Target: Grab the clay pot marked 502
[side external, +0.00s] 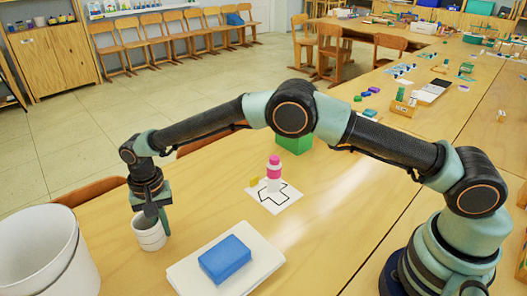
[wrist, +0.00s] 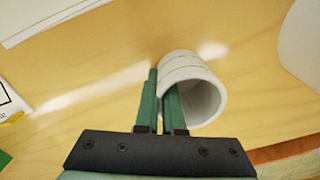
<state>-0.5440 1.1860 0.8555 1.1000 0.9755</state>
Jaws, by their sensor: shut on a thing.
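A white ribbed pot (side external: 149,233) stands upright on the table at the lower left, beside a large white bucket. I can read no number 502 on it in either view. My gripper (side external: 157,214) points down at the pot's rim. In the wrist view, the green fingers of my gripper (wrist: 161,82) are shut on the wall of the pot (wrist: 192,66), one finger outside and the other at its open mouth. I cannot tell whether the pot is lifted off the table.
The large white bucket (side external: 45,250) stands close left of the pot. A blue block (side external: 225,259) lies on white sheets (side external: 185,284) to the right. A pink-and-white bottle (side external: 274,172) stands on a marked card (side external: 289,199), with a green block (side external: 294,144) behind.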

